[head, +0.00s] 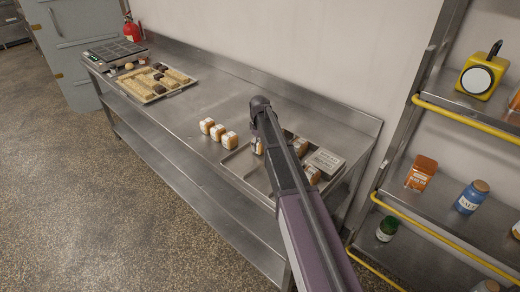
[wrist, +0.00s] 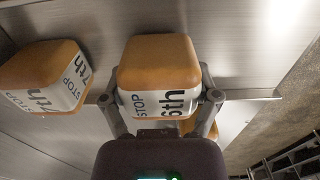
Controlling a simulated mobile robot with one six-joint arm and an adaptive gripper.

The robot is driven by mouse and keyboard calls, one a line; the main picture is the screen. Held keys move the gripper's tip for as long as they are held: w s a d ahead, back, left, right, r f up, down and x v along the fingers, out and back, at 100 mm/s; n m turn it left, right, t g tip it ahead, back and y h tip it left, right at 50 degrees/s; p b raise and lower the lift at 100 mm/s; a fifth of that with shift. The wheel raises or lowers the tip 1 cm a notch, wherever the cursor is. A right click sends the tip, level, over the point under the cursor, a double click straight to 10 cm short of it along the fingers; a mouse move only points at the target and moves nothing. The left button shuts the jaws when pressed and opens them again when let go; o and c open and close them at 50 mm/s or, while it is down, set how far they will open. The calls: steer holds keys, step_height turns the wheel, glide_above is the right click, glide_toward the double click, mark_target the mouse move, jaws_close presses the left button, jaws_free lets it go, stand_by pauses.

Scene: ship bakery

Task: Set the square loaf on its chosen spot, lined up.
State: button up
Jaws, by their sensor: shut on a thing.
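In the wrist view, my gripper (wrist: 158,100) is shut on a square loaf (wrist: 158,65), brown-topped with a white band reading "STOP 6th". Its fingers press on two opposite sides. A second loaf (wrist: 42,75), with a "STOP 7th" band, is to its left, apart from it. Part of another loaf (wrist: 196,130) shows behind the right finger. In the head view, my arm covers the gripper. A loaf (head: 257,146) shows beside the arm at the tray's far edge; I cannot tell whether it is the held one. No marked spot is clearly visible.
Several loaves (head: 217,132) stand in a row on the steel counter (head: 200,97) left of a metal tray (head: 237,166). The tray holds more loaves (head: 312,175) and a grey lettered block (head: 325,160). A pastry tray (head: 151,98) lies farther left. Shelving (head: 450,195) stands right.

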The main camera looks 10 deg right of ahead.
steer(key=shift+f, duration=0.4)
steer(key=o, duration=1)
steer(key=shift+r, duration=0.2)
step_height(320, 180, up, 12)
steer(key=p, duration=1.2)
stand_by(0.4)
steer(key=s+m, duration=0.2)
steer(key=s, duration=0.7)
steer(key=s+m, duration=0.2)
steer(key=s, duration=0.8)
steer(key=s+m, duration=0.3)
steer(key=s, duration=0.7)
steer(key=shift+s, duration=0.1)
